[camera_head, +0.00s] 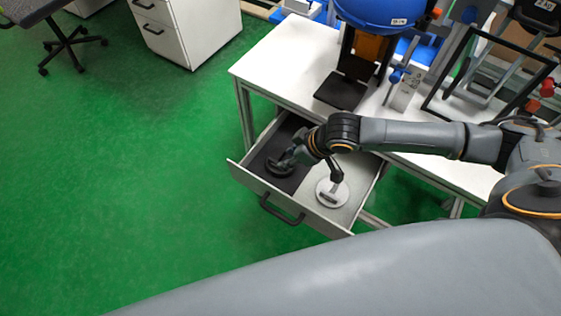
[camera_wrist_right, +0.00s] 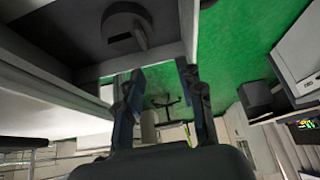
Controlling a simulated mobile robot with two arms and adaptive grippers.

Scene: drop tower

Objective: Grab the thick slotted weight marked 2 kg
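A dark slotted weight (camera_head: 279,169) lies on the dark left half of the open drawer. It also shows in the wrist view (camera_wrist_right: 125,42), as a round disc with a raised block on it. A pale round weight (camera_head: 325,197) lies in the drawer's light right half, with a dark part standing over it. I cannot read a mark on either weight. My right gripper (camera_head: 291,157) is at the dark weight in the head view and covers part of it. In the wrist view its two fingers (camera_wrist_right: 162,82) are apart with nothing between them. My left gripper is not in view.
The drawer (camera_head: 247,179) is pulled out from the white table (camera_head: 285,62), its black handle (camera_head: 281,210) in front. A black stand (camera_head: 341,91) and a blue rounded device (camera_head: 383,10) are on the table. Green floor lies open to the left.

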